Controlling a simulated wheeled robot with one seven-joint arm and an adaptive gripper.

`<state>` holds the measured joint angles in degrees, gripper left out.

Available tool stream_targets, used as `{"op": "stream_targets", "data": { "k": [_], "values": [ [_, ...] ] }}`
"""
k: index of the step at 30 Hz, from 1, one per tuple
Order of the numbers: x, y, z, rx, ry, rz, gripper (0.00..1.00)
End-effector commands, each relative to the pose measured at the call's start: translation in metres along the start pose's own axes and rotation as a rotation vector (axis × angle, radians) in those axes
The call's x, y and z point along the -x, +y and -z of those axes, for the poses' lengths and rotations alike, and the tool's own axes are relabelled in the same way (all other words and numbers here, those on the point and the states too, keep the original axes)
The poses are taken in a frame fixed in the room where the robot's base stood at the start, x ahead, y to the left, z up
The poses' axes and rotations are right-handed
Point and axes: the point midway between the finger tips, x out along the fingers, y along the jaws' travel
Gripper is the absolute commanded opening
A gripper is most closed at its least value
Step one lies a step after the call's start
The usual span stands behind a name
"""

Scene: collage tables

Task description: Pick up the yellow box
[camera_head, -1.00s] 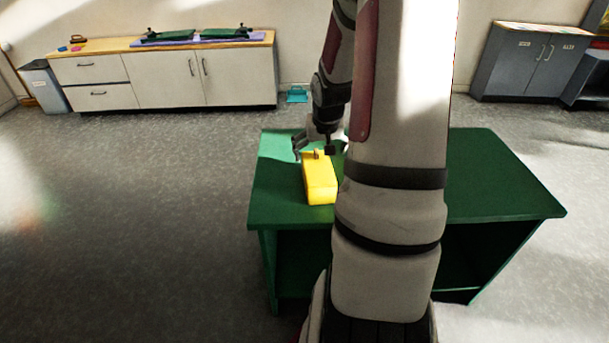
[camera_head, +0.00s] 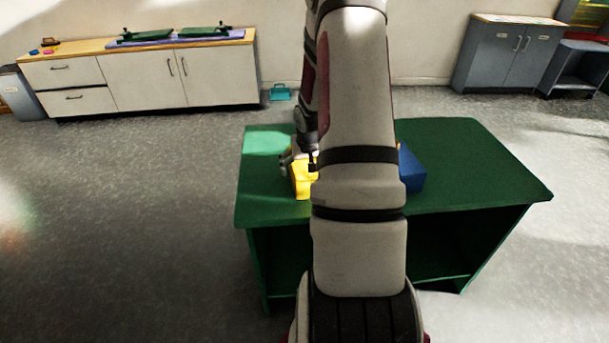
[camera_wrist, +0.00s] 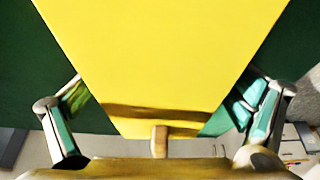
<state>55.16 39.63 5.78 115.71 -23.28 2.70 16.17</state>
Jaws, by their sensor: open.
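The yellow box (camera_head: 302,187) lies on the left part of the green table (camera_head: 470,170), partly hidden by my arm. In the wrist view the yellow box (camera_wrist: 165,60) fills the upper middle. My gripper (camera_head: 298,160) is at the far part of the box, low over the table. In the wrist view my gripper (camera_wrist: 160,118) is open, with one finger on each side of the box and a gap visible on both sides. A small tan block (camera_wrist: 160,141) shows at the box's lower edge; whether it touches the box is unclear.
A blue box (camera_head: 411,170) stands on the table right of my arm, partly hidden. The table's right part is clear. A white cabinet (camera_head: 155,85) and a grey cabinet (camera_head: 505,60) stand by the back wall, with open floor between them and the table.

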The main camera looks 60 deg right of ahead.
Motion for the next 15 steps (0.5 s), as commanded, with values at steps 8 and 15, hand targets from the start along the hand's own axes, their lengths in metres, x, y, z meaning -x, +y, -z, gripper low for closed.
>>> {"op": "stream_targets", "data": {
  "k": [8,15],
  "values": [
    [-0.0086,0.0000,0.0004,0.000,0.001,0.000,0.95],
    [-0.0084,0.0000,0.0003,0.000,0.001,0.000,0.56]
  ]
}}
